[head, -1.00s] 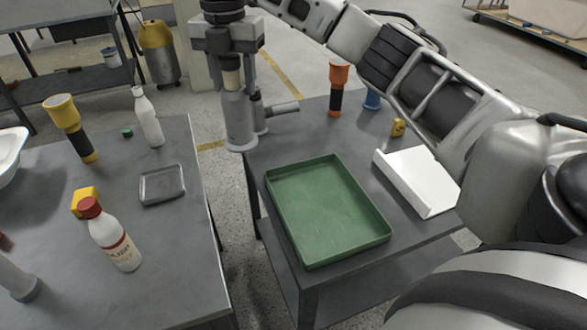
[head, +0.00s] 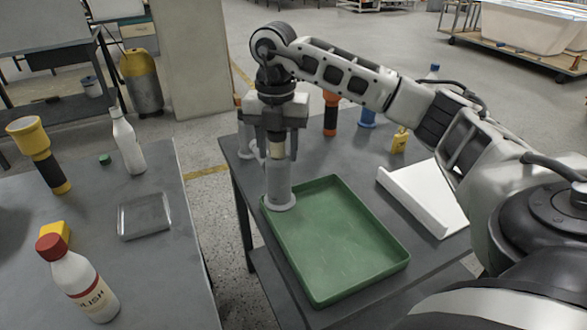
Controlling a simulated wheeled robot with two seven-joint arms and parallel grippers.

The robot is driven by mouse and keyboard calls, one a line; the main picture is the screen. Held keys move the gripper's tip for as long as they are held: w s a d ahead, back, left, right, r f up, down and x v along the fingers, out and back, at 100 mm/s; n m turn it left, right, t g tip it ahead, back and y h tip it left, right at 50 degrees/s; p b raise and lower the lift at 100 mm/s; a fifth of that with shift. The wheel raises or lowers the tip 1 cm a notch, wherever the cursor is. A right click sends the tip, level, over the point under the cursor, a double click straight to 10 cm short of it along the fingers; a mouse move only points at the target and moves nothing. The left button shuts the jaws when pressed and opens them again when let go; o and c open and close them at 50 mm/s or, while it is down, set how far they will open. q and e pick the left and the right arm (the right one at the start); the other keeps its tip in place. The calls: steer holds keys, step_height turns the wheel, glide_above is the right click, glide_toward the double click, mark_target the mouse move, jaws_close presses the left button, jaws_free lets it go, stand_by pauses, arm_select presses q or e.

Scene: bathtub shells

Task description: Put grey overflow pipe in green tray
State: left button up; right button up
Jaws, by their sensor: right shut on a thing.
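The grey overflow pipe (head: 279,183) is upright in my right gripper (head: 276,148), with its flanged end down. My right gripper is shut on its upper part. The pipe's flange shows at the back left corner of the green tray (head: 345,235), overlapping its rim in the head view. I cannot tell whether the flange touches the tray. The tray is empty otherwise and lies on the right table. My left gripper is not in view.
A white angled panel (head: 425,200) lies right of the tray. An orange-and-black torch (head: 330,113), a blue item (head: 367,117) and a yellow item (head: 400,139) stand behind. The left table holds bottles, a yellow torch (head: 38,153) and a grey dish (head: 145,216). A gap separates the tables.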

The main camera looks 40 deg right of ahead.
mark_target(289, 153)
steer(key=shift+s+d+f, duration=0.35)
steer(key=shift+d+f, duration=0.05)
steer(key=shift+f, duration=0.2)
steer(key=shift+s+d+f, duration=0.3)
steer(key=shift+d+f, duration=0.1)
steer(key=shift+f, duration=0.2)
steer(key=f, duration=0.3)
steer(key=shift+s+d+f, duration=0.1)
steer(key=shift+s+d, duration=0.15)
steer(key=shift+s, duration=0.05)
steer(key=shift+w+f, duration=0.1)
steer(key=shift+f, duration=0.35)
steer(key=o, duration=1.3)
steer(key=shift+o, duration=0.2)
steer(key=shift+r+p, duration=0.2)
steer(key=shift+p, duration=0.1)
step_height(289, 153, up, 12)
